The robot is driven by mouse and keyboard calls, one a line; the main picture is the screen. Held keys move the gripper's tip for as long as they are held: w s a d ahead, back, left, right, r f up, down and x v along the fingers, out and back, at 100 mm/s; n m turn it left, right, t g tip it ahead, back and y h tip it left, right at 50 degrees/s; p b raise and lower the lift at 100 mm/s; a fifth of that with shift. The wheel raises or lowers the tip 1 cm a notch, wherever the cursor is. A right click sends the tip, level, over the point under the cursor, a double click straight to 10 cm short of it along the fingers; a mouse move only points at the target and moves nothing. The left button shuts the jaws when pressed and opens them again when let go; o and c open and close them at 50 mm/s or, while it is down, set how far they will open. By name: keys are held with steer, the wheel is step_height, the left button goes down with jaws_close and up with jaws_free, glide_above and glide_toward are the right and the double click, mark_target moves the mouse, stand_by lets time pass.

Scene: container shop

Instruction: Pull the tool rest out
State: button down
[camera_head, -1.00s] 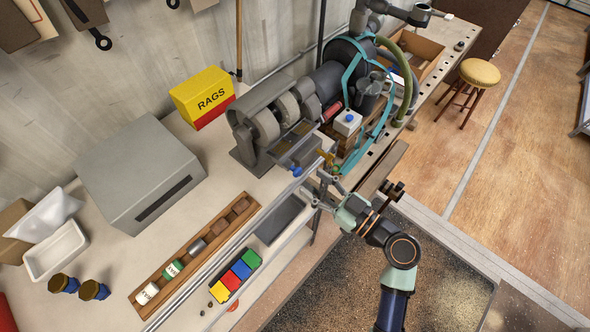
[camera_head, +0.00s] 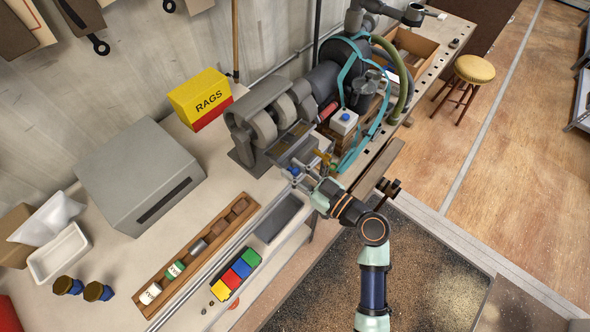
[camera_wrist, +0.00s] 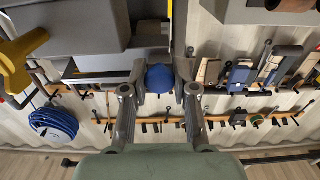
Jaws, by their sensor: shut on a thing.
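The bench grinder (camera_head: 262,118) stands on the workbench with its grey tool rest (camera_head: 290,143) in front of the wheels. A round blue knob (camera_head: 294,171) sits at the front of the rest. My gripper (camera_head: 302,178) is at that knob, at the front edge of the bench. In the wrist view the blue knob (camera_wrist: 160,78) lies between the two fingertips of my gripper (camera_wrist: 160,90), and the grey underside of the grinder (camera_wrist: 70,30) is beyond it. The fingers are shut on the knob. A yellow-brown handle (camera_head: 322,156) is just right of the knob.
A rail (camera_head: 215,265) runs along the front bench edge. A shallow grey tray (camera_head: 280,217) and colored blocks (camera_head: 236,273) lie nearby. A white box with a blue button (camera_head: 343,121) and teal hoses (camera_head: 362,148) are to the right. The floor in front is open.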

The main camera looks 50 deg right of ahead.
steer(key=s+b, duration=0.2)
steer(key=shift+s+d+f, duration=0.1)
steer(key=shift+s+f, duration=0.1)
steer(key=shift+s, duration=0.2)
steer(key=shift+s+r, duration=0.15)
steer(key=shift+s, duration=0.05)
steer(key=shift+r, duration=0.15)
steer(key=c, duration=0.9)
jaws_free()
steer(key=shift+s, duration=0.15)
steer(key=s, duration=1.2)
steer(key=shift+d, duration=0.15)
